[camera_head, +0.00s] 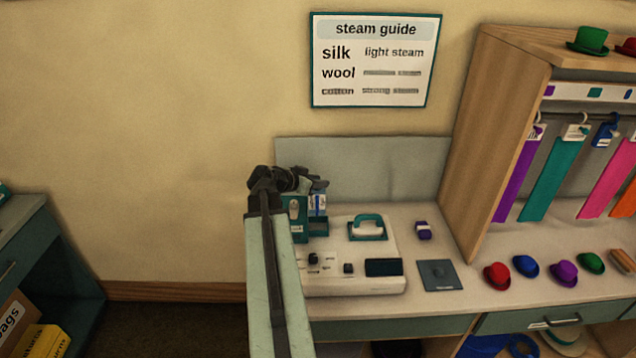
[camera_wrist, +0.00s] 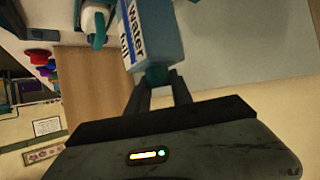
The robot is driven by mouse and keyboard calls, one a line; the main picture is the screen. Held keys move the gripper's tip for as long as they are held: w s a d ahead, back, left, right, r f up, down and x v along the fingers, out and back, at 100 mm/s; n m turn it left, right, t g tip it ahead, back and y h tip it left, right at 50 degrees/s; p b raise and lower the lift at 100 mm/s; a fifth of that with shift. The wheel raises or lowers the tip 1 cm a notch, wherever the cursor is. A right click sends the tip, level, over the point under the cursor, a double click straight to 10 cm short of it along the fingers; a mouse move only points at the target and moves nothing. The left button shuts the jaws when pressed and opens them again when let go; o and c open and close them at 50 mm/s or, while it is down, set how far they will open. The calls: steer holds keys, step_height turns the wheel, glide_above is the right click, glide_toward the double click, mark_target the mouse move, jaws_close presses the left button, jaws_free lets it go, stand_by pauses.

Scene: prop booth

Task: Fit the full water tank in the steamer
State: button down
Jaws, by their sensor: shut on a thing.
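The full water tank (camera_wrist: 148,38) is a light blue box with a label reading "Water full" in the wrist view. My gripper (camera_wrist: 158,78) is shut on its teal end piece. In the head view my gripper (camera_head: 312,186) is at the back left of the counter, and the tank (camera_head: 318,204) shows small beneath it, above or in a teal holder (camera_head: 318,228); I cannot tell which. The steamer (camera_head: 350,284) is a white unit with dark knobs, a dark panel and a teal-handled iron (camera_head: 368,227). My arm hides its left edge.
A teal container with a light bottle (camera_head: 294,208) stands beside the tank. A purple block (camera_head: 423,230) and a dark pad (camera_head: 437,274) lie right of the steamer. Several small hats (camera_head: 563,273) line the counter before a wooden rack (camera_head: 500,140). A wall sign (camera_head: 375,60) hangs above.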

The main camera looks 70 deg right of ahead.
mark_target(319, 194)
steer(key=f+b, duration=0.4)
steer(key=f, duration=0.1)
steer(key=shift+s+f+b, duration=0.1)
steer(key=shift+s+b, duration=0.1)
steer(key=shift+b, duration=0.1)
steer(key=shift+f+b, duration=0.25)
steer(key=shift+b, duration=0.05)
steer(key=shift+w+f, duration=0.1)
stand_by(0.4)
steer(key=shift+f+b, duration=0.8)
steer(key=shift+b, duration=0.05)
steer(key=shift+f, duration=0.1)
steer(key=shift+f+b, duration=0.5)
steer(key=shift+b, duration=0.1)
steer(key=c, duration=1.1)
jaws_free()
